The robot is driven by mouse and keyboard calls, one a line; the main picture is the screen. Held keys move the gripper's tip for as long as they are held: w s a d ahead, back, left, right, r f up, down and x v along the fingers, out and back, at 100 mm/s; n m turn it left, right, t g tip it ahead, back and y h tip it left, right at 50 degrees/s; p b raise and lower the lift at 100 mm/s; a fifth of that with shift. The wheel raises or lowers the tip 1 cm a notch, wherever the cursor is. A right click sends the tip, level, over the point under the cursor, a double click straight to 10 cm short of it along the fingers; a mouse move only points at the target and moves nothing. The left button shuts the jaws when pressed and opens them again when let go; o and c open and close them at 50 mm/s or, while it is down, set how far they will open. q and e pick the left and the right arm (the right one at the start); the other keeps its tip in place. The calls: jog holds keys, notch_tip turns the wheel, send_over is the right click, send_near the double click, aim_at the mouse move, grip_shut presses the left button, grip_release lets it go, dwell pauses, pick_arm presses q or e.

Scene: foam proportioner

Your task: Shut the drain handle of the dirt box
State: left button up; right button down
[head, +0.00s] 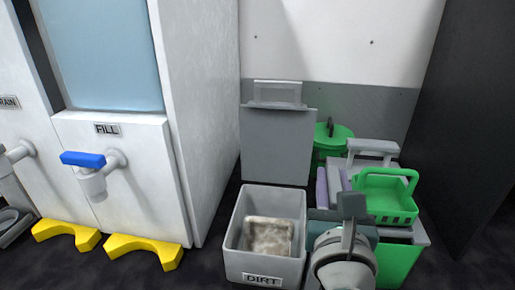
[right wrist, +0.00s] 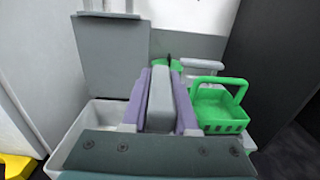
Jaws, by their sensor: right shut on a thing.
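The grey dirt box (head: 236,258), with a DIRT label on its front, stands on the floor in the head view. A brownish, dirty patch shows inside it, and its tall grey lid panel (head: 275,145) stands up behind. In the right wrist view part of the box (right wrist: 90,118) shows at the left. My right gripper (head: 333,180) is just right of the box. Its two purple fingers (right wrist: 160,80) are shut on a grey bar (right wrist: 160,102), which looks like the drain handle. Where the bar joins the box is hidden by my gripper. My left gripper is not in view.
A green basket (head: 388,197) sits close right of my gripper, on a grey and green bin (head: 398,262). A green canister (head: 333,137) stands behind. At left is a white cabinet with a blue-handled FILL tap (head: 83,160) and yellow feet (head: 140,247). A dark panel (head: 460,130) bounds the right.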

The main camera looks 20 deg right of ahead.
dwell(0.3)
jog(key=c, duration=0.7)
grip_release()
jog(key=shift+s+a+r+p, duration=0.1)
jog(key=shift+s+a+p, duration=0.15)
jog(key=shift+s+p, duration=0.1)
jog(key=p+v, duration=0.2)
jog(key=v, duration=0.7)
jog(key=shift+p, duration=0.4)
